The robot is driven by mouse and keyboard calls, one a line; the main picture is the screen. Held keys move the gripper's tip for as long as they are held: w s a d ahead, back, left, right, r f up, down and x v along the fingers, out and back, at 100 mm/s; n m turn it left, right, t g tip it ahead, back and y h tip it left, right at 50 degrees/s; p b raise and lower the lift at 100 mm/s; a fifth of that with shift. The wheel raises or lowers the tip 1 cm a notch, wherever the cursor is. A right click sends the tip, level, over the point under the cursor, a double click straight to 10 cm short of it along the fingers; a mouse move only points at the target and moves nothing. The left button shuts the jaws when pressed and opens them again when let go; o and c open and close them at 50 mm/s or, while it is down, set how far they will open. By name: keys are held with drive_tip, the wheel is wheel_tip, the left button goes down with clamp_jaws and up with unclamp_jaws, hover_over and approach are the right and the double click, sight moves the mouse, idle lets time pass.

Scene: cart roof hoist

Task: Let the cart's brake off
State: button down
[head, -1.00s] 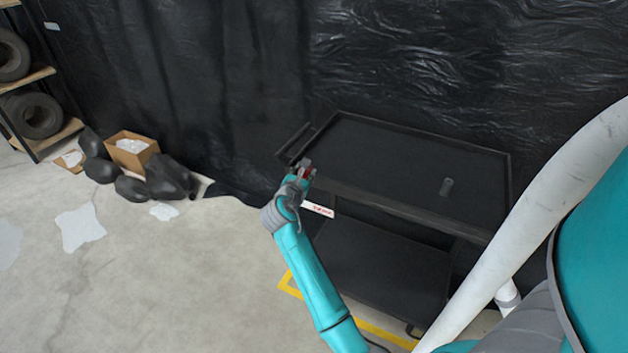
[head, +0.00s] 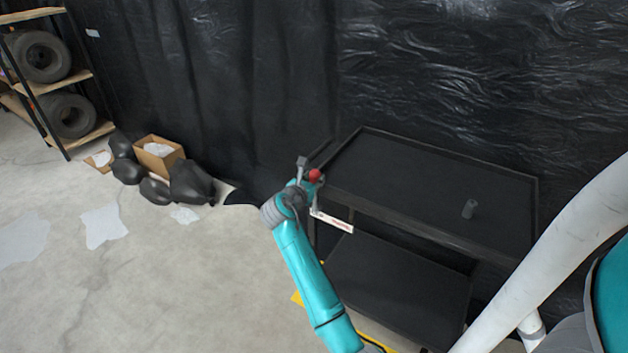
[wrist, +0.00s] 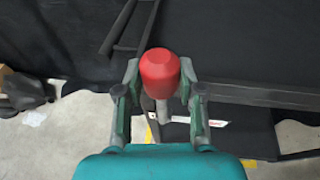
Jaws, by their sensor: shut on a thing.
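The black cart (head: 350,217) stands against the dark wall, with a top tray and a lower shelf. A red knob (wrist: 160,72) on a short grey stem is at its left end, and it also shows in the head view (head: 315,175). My gripper (wrist: 160,80) has its two fingers on either side of the knob and stem and is shut on it. In the head view my gripper (head: 309,172) is at the cart's left end. A white label with red writing (head: 333,221) is just below it. The foot of the stem is hidden.
Black bags (head: 190,182) and a cardboard box (head: 158,155) lie by the wall at left, near a tyre rack (head: 60,90). The floor at left is mostly clear. Yellow tape (head: 298,299) marks the floor under the cart.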

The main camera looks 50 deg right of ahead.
drive_tip(key=c, duration=0.7)
unclamp_jaws()
drive_tip(key=v, duration=1.2)
drive_tip(key=shift+f, duration=0.1)
drive_tip(key=s+a+f+m+t+y, duration=0.3)
drive_tip(key=s+a+f+t+y, duration=0.1)
drive_tip(key=s+a+f, duration=0.6)
drive_tip(key=s+a+f+m+t+y, duration=0.35)
drive_tip(key=s+a+f+y, duration=0.2)
drive_tip(key=a+f, duration=0.45)
drive_tip(key=s+a+r+m+t+y, duration=0.1)
drive_tip(key=s+a+r+m+y, duration=0.15)
drive_tip(key=s+a, duration=0.3)
drive_tip(key=s+a+r+m+t+y, duration=0.1)
drive_tip(key=s+a+m, duration=0.25)
drive_tip(key=s, duration=0.35)
drive_tip(key=s+a+r+m+t+y, duration=0.1)
drive_tip(key=s+a+r+m, duration=0.2)
drive_tip(key=s+r+m, duration=0.5)
drive_tip(key=s+r, duration=0.2)
drive_tip(key=s, duration=0.1)
drive_tip(key=shift+s+r+t, duration=0.2)
drive_tip(key=shift+s+t, duration=0.1)
drive_tip(key=shift+t, duration=0.05)
